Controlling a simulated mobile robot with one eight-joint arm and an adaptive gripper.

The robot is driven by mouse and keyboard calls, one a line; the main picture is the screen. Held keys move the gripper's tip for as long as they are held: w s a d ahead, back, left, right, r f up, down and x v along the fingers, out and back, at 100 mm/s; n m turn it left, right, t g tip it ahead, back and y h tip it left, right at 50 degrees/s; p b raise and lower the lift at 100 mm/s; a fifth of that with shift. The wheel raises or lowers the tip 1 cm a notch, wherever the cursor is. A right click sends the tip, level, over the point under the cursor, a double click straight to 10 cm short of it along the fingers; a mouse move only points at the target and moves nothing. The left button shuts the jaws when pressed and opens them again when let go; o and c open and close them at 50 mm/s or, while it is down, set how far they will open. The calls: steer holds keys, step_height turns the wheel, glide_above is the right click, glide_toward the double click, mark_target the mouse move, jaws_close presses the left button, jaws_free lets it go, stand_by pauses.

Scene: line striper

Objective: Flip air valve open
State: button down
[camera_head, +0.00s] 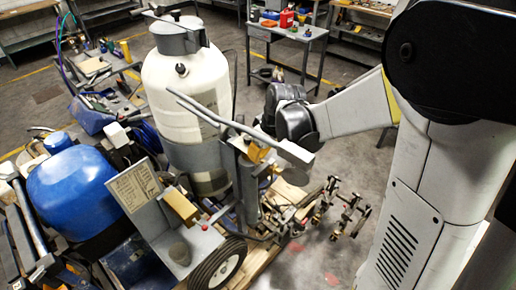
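The line striper is a cart with a large cream tank (180,90), a blue rounded tank (72,190) and a black-tyred wheel (218,263). A grey handlebar (215,116) crosses in front of the cream tank. A small yellow part (256,153) sits below the handlebar's right end. I cannot tell which part is the air valve. My gripper (270,112), dark at the end of my pale arm, is beside the right part of the handlebar. Its fingers are mostly hidden or hard to make out, so I cannot see whether it is open or touching anything.
A grey control box (135,188) with a label and a small red knob (204,227) are on the cart. Metal fittings (345,210) stick out at its right. A workbench (285,30) with a red container (287,18) stands behind.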

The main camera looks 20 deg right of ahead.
mark_target(264, 168)
steer(key=x, duration=0.5)
steer(key=shift+s, duration=0.1)
stand_by(0.4)
steer(key=shift+s+n, duration=0.1)
steer(key=shift+n, duration=0.2)
